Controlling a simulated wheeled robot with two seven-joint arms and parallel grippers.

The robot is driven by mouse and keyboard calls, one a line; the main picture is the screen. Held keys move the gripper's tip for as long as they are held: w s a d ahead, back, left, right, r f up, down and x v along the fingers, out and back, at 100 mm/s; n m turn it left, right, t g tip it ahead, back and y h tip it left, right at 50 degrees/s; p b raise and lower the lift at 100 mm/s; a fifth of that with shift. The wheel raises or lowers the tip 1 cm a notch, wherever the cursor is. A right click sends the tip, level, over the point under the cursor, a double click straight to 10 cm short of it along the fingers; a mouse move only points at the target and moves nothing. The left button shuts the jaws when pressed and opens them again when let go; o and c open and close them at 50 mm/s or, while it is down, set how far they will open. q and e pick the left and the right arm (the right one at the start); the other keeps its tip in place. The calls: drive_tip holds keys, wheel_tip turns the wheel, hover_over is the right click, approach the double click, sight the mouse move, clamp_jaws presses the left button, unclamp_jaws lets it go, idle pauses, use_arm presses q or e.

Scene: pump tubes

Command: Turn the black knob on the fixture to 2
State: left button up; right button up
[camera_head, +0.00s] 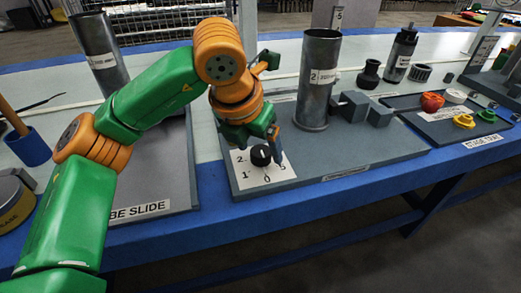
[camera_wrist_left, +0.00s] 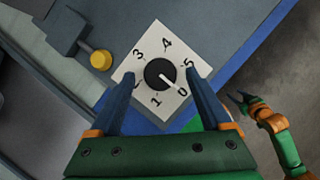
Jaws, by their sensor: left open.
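The black knob (camera_head: 261,155) sits on a white numbered dial card (camera_head: 245,177) at the front left of a grey fixture board (camera_head: 350,160). The wrist view shows the knob (camera_wrist_left: 158,72) with a white pointer line aimed at 0. Numbers 0, 1, 3, 4 and 5 are readable there; the 2 is mostly hidden by the left finger. My left gripper (camera_head: 257,139) is above the knob. In the wrist view my left gripper (camera_wrist_left: 159,76) is open, one finger on each side of the knob, with gaps and no visible contact.
A tall grey cylinder (camera_head: 318,80) and grey blocks (camera_head: 354,106) stand behind the dial on the board. A dark tray (camera_head: 440,130) with coloured rings lies at right. A yellow knob (camera_wrist_left: 101,60) is near the dial. My right arm (camera_wrist_left: 270,122) shows at the wrist view's right.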

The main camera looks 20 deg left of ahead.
use_arm(q)
drive_tip(key=shift+w+f, duration=0.2)
drive_tip(key=shift+f, duration=0.25)
clamp_jaws()
drive_tip(key=shift+r, duration=0.1)
use_arm(e)
drive_tip(key=shift+w+r, duration=0.1)
drive_tip(key=shift+r, duration=0.2)
